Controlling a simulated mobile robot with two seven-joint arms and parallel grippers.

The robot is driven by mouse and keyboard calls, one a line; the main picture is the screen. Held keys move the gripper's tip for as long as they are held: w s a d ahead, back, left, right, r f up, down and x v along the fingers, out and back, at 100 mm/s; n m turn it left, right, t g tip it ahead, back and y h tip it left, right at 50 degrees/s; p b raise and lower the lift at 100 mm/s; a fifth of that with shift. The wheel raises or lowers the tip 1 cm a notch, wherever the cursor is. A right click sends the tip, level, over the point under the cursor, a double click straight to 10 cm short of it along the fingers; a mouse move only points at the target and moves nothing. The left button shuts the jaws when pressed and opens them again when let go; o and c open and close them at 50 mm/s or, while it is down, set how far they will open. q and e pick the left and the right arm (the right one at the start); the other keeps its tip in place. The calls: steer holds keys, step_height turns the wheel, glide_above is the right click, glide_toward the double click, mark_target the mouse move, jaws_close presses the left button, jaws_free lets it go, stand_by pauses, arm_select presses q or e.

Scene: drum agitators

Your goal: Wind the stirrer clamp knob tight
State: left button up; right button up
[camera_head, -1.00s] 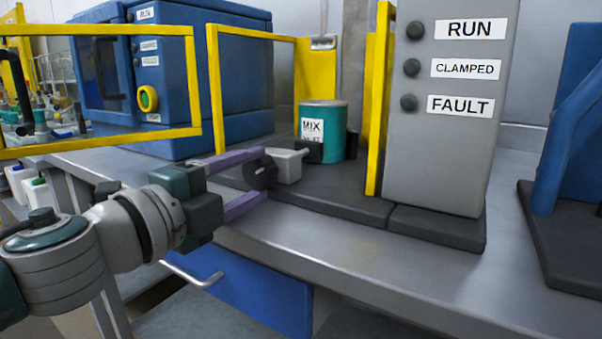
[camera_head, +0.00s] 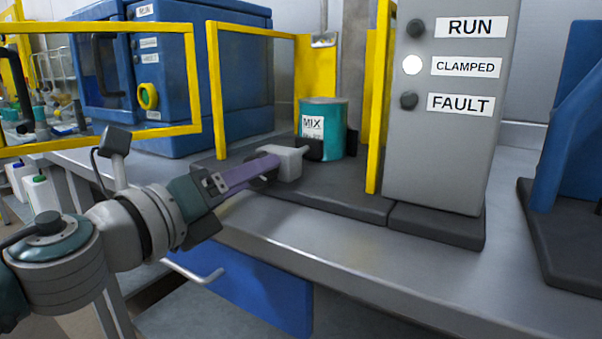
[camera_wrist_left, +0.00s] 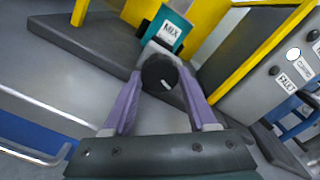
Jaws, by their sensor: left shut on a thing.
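The dark round clamp knob (camera_head: 261,184) is mostly hidden behind a finger in the head view. In the left wrist view the knob (camera_wrist_left: 158,72) shows its face, with a pale mark low on it. My left gripper (camera_head: 268,168) is shut on the knob, one purple finger on each side. The knob sits on the front of a light grey clamp block (camera_head: 289,162). Behind it stands a teal drum (camera_head: 336,115) labelled MIX. The CLAMPED lamp (camera_head: 412,65) on the grey panel is lit white. My right gripper is not in view.
The RUN lamp (camera_head: 415,28) and FAULT lamp (camera_head: 409,100) are dark. Yellow guard frames (camera_head: 217,90) stand left of and behind the clamp. A blue cabinet (camera_head: 225,90) is at the back left. The grey bench (camera_head: 330,255) is bare in front of the dark base.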

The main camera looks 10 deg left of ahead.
arm_select(q)
steer(key=shift+m, duration=1.1)
steer(key=o, duration=1.4)
steer(key=shift+c, duration=0.2)
steer(key=v, duration=1)
steer(key=shift+b, duration=0.4)
